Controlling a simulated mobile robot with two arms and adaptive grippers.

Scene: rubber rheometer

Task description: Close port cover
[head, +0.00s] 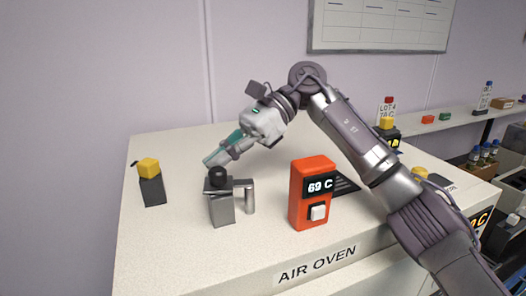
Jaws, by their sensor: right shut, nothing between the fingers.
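A grey metal block (221,208) stands on the white top of the air oven, left of its middle. A black round cap or knob (217,177) sits on the block, and a metal elbow pipe (249,195) is at its right side. Which part is the port cover I cannot tell for sure. My right gripper (211,158) is shut and empty. Its teal fingertips point down and left, just above or behind the black cap in the picture; I cannot tell whether they touch it. My left gripper is not in view.
An orange controller box (312,190) with a temperature display and white switch stands right of the block. A dark block with a yellow top (149,169) stands at the left. The oven top (170,240) is bare at front left. A shelf (452,122) with small items is at right.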

